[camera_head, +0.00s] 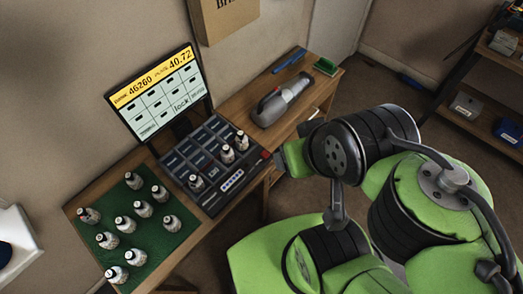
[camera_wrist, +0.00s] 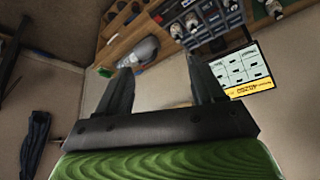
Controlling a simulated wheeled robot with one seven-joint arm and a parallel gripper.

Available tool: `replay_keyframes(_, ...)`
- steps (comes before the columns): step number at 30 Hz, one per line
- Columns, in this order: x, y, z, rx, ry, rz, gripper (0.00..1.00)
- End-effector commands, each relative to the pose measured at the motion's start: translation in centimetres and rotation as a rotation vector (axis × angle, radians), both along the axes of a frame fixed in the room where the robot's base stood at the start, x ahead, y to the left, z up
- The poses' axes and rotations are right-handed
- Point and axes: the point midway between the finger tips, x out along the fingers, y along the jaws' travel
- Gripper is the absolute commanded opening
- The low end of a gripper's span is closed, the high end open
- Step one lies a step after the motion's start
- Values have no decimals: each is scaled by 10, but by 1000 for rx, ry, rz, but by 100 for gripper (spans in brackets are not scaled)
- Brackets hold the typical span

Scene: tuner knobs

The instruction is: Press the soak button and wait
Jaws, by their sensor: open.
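A black console (camera_head: 212,165) with a grid of dark compartments stands on the wooden desk. Its front edge has a strip of small blue-white buttons (camera_head: 232,181) and a small red spot (camera_head: 265,155) at the right corner. I cannot read which one is the soak button. Three bottles stand on the console, one of them a white bottle (camera_head: 227,153). My gripper (camera_wrist: 160,82) is open and empty in the wrist view, apart from the console (camera_wrist: 208,18), which appears beyond its fingertips.
A monitor (camera_head: 158,97) showing 46260 and 40.72 stands behind the console. Several bottles stand on a green mat (camera_head: 122,200) at left. A grey handheld tool (camera_head: 283,100), a blue item (camera_head: 289,61) and a green brush (camera_head: 325,66) lie on the right desk. Shelves (camera_head: 480,105) stand far right.

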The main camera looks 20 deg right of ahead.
Motion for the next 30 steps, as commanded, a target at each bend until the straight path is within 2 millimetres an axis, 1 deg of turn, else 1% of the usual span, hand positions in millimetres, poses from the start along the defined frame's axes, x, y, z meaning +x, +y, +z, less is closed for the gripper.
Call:
replay_keyframes(1,0,0,0,0,0,0,59)
replay_keyframes(12,0,0,0,0,0,0,2)
replay_keyframes(13,0,0,0,0,0,0,0)
replay_keyframes(30,0,0,0,0,0,0,0)
